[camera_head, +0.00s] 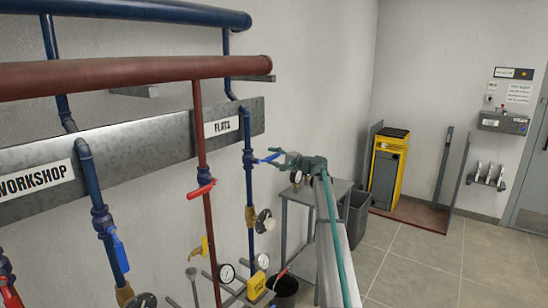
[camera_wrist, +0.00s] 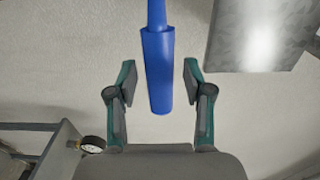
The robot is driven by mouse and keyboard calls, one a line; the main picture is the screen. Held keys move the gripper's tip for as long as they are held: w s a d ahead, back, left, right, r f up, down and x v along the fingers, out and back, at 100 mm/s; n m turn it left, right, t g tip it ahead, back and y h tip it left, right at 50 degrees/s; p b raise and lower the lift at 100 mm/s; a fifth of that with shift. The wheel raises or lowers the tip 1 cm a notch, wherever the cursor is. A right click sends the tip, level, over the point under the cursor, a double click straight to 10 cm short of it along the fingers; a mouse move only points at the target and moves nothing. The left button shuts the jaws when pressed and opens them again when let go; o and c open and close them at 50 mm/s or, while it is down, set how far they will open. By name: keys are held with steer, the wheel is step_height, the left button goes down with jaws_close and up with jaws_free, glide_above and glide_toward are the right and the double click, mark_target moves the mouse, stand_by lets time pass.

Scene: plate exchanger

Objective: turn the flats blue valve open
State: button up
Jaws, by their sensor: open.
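The flats blue valve (camera_head: 249,158) sits on the blue pipe just right of the FLATS sign (camera_head: 221,127). Its blue handle (camera_head: 267,159) sticks out sideways to the right, across the pipe. My gripper (camera_head: 279,155) reaches in from the right at the handle's outer end. In the wrist view the blue handle (camera_wrist: 158,70) lies between the two spread fingers of my gripper (camera_wrist: 159,80). A gap shows on each side of the handle, so the fingers do not touch it.
A red pipe with a red-handled valve (camera_head: 201,189) stands left of the flats blue pipe. The WORKSHOP blue valve's handle (camera_head: 119,252) hangs down. Gauges (camera_head: 263,261) sit below. A small grey table (camera_head: 340,187), a bin and a yellow cabinet (camera_head: 388,170) are behind my arm.

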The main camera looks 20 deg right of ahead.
jaws_close()
steer(key=shift+a, duration=0.1)
stand_by(0.4)
